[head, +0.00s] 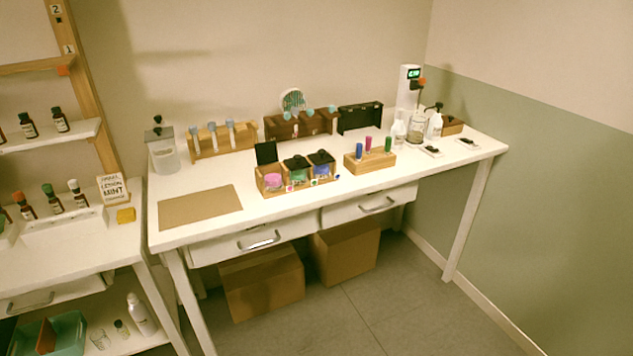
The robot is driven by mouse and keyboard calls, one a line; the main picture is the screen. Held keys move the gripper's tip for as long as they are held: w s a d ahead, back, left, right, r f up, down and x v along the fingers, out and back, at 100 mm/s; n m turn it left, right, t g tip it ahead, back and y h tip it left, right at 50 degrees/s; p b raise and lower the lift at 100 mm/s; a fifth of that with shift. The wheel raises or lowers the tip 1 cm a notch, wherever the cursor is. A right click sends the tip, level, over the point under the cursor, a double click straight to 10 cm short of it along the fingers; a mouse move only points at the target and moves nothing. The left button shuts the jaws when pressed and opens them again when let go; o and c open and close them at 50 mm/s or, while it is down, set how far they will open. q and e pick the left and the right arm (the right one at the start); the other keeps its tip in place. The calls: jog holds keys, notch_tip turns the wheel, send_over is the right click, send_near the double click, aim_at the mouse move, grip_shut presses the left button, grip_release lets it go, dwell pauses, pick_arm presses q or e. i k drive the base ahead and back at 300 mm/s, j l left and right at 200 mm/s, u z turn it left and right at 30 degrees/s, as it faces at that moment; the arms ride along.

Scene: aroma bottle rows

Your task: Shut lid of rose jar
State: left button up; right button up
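A wooden holder (300,187) near the front middle of the white table has three compartments, each with a jar. The left jar (273,181) is pink, which fits rose, but I cannot read a label. Its black lid (266,153) stands upright, open, at the back of its compartment. The middle jar (298,173) is green and the right jar (322,170) is blue. Their black lids (296,162) (321,157) lie lower, over the jars; I cannot tell if they are fully shut. Neither of my grippers is in view.
A brown mat (200,207) lies left of the holder. A wooden block with coloured-capped vials (369,160) stands to its right. Wooden racks (222,139) stand behind, with a clear jar (162,150) at back left. White bottles (398,133) stand at right. The front table edge is clear.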

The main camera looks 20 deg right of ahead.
aim_at(266, 152)
jog(key=k+l, duration=0.1)
jog(key=l, duration=0.75)
jog(key=k+l, duration=0.15)
jog(key=l, duration=0.3)
jog(key=k+l, duration=0.1)
jog(key=l, duration=0.35)
